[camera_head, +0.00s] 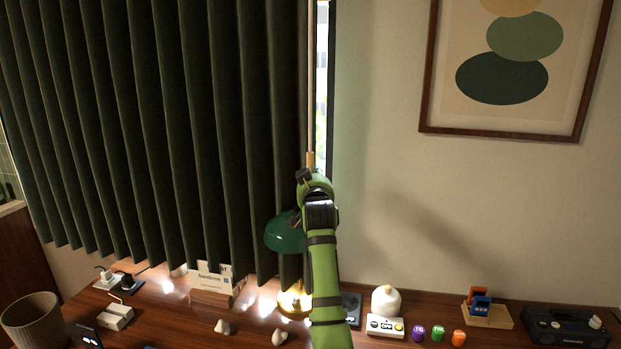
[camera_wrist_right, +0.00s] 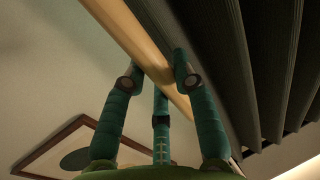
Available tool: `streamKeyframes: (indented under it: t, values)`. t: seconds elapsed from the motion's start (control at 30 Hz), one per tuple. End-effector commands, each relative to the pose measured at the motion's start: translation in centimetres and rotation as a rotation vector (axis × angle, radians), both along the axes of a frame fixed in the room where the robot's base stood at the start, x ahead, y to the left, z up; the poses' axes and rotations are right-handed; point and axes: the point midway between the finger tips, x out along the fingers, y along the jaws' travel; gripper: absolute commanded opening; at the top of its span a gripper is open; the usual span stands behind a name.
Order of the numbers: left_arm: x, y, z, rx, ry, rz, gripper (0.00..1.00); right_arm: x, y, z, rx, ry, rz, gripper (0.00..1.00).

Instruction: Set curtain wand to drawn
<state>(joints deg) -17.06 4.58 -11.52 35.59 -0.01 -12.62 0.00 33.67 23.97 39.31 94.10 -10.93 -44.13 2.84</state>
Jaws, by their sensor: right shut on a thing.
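The dark green curtain (camera_head: 150,120) hangs in pleats across most of the window, with a narrow bright strip of glass (camera_head: 322,90) bare at its right edge. The curtain wand (camera_head: 310,80), a thin light-brown rod, hangs upright along that edge. My right gripper (camera_head: 308,178) is at the wand's lower part, its fingers largely hidden by my own wrist. The curtain (camera_wrist_right: 215,60) hangs close beside the fingers. My left gripper is not in view.
A wooden desk (camera_head: 400,338) runs below. A green lamp (camera_head: 284,236) stands behind my right forearm, close to the curtain. A sign card (camera_head: 210,278), a white controller (camera_head: 386,326) and small coloured pots stand on the desk. A framed picture (camera_head: 425,90) hangs right; the wall between is clear.

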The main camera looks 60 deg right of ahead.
Motion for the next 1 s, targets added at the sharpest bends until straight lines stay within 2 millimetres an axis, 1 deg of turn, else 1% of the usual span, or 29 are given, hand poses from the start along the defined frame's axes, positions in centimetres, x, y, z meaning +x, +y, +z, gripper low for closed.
streamKeyframes:
  t: [0.17, 0.2, 0.23, 0.27, 0.47, 0.6, 0.67, 0.77, 0.87, 1.0]
  values:
    - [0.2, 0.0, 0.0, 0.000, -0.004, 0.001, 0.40, -0.2, -0.2, -0.1, -0.001, 0.005, -0.007, 0.00]
    - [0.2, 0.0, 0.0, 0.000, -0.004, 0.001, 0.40, -0.2, -0.2, -0.1, -0.001, 0.005, -0.007, 0.40]
    - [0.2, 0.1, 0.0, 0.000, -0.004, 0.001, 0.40, -0.2, -0.2, -0.1, -0.001, 0.004, -0.007, 0.52]
    - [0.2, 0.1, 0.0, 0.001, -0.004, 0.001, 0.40, -0.2, -0.2, -0.1, -0.001, 0.004, -0.006, 0.53]
    - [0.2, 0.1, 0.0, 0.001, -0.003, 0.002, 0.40, -0.1, -0.1, -0.1, -0.001, 0.003, -0.004, 0.53]
    - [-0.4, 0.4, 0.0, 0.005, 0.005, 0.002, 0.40, -0.1, 0.0, -0.1, -0.002, 0.002, -0.003, 0.53]
    - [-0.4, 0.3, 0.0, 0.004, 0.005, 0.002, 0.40, -0.3, 0.3, 0.0, -0.002, 0.002, -0.003, 0.53]
    - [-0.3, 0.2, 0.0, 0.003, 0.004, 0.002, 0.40, -0.9, 1.0, -0.1, -0.002, 0.002, -0.002, 0.53]
    - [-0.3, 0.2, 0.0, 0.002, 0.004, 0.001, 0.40, -1.9, 2.3, -0.1, -0.003, 0.002, -0.002, 0.53]
    - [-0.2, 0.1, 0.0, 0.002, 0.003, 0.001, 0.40, -3.6, 4.4, -0.1, -0.001, 0.002, -0.003, 0.53]
